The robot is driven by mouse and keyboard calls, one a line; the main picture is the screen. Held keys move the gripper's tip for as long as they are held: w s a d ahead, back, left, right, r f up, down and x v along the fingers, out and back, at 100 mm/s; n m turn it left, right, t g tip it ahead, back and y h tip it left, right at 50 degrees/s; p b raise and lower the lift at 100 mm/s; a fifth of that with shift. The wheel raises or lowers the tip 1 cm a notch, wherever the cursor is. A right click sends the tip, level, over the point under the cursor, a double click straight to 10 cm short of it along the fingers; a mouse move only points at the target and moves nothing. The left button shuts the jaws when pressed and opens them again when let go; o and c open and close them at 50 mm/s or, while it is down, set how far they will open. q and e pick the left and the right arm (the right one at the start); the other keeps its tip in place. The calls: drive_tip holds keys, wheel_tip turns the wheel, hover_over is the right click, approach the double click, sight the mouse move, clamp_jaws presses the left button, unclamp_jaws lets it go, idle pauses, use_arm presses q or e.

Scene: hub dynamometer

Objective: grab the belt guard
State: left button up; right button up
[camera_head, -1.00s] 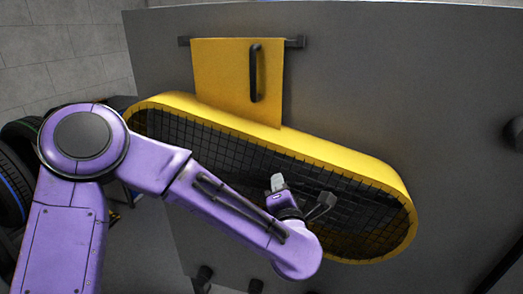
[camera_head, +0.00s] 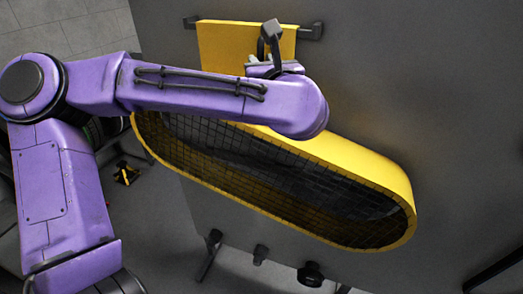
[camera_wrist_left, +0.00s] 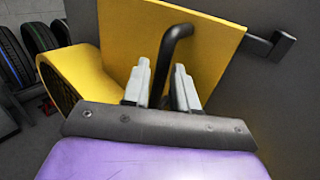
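The belt guard (camera_head: 365,172) is a long yellow rounded housing with a dark mesh inside, on a grey panel. Its flat yellow plate (camera_head: 215,47) rises above it and carries a black bar handle. My left gripper (camera_head: 268,58) is at the plate, partly hidden behind my own arm. In the left wrist view the two pale fingers (camera_wrist_left: 160,88) stand apart, with the black handle (camera_wrist_left: 172,58) between them. There are visible gaps beside the handle, so the fingers do not look closed on it. My right gripper is not in view.
A dark rail with end brackets (camera_head: 312,31) runs along the plate's top. The grey panel (camera_head: 440,90) is broad and clear to the right. Dark knobs (camera_head: 311,274) stick out below the guard. Tyres (camera_wrist_left: 38,38) stand at the left in the wrist view.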

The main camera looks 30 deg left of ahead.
use_arm(q)
drive_tip(key=x, duration=0.3)
drive_tip(key=shift+w+d+f, duration=0.1)
drive_tip(key=shift+w+d, duration=0.15)
drive_tip(key=shift+s+a, duration=0.15)
drive_tip(key=shift+s, duration=0.1)
clamp_jaws()
idle(0.7)
